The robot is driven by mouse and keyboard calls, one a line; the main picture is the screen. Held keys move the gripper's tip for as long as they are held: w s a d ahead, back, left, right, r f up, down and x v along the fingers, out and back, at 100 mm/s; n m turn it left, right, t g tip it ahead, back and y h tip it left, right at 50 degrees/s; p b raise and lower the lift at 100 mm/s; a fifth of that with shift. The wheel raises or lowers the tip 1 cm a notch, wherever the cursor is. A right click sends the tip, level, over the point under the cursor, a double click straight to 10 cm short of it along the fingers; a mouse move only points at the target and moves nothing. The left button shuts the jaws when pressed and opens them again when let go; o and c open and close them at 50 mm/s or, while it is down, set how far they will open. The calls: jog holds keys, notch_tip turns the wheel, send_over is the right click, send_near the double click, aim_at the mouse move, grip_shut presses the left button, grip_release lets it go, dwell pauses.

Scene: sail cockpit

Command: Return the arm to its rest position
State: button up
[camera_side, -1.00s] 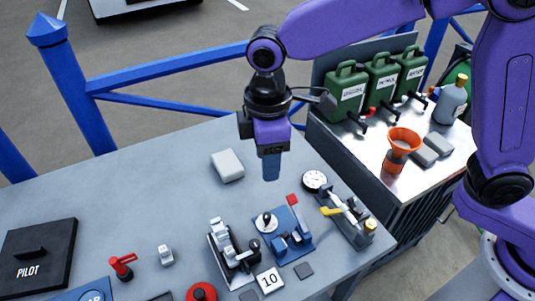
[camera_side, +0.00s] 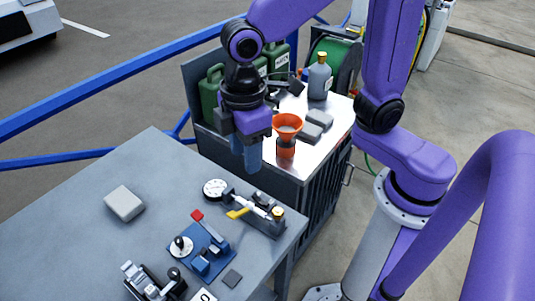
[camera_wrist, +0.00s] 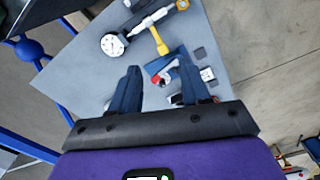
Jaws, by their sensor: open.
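My gripper (camera_side: 245,168) hangs with its blue fingers pointing down, above the far right corner of the grey table (camera_side: 75,235), near the metal cabinet. Nothing is held in it. In the wrist view, the two dark blue fingers (camera_wrist: 158,92) stand apart with a clear gap between them. A round white dial gauge (camera_side: 215,189) and a device with a yellow lever (camera_side: 238,213) lie on the table in front of the gripper. The gauge also shows in the wrist view (camera_wrist: 113,44).
A grey block (camera_side: 124,203) and a blue fixture with a red knob (camera_side: 205,252) are on the table. The cabinet holds an orange funnel (camera_side: 287,124), green cans (camera_side: 212,93), a grey bottle (camera_side: 319,77) and grey blocks (camera_side: 318,118). A blue railing (camera_side: 110,80) runs behind.

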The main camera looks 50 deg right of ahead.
jog(key=s+d+f+m, duration=0.1)
jog(key=s+d+f, duration=0.1)
jog(key=s+d, duration=1)
jog(key=shift+d, duration=1.25)
jog(key=shift+r, duration=0.1)
dwell(0.5)
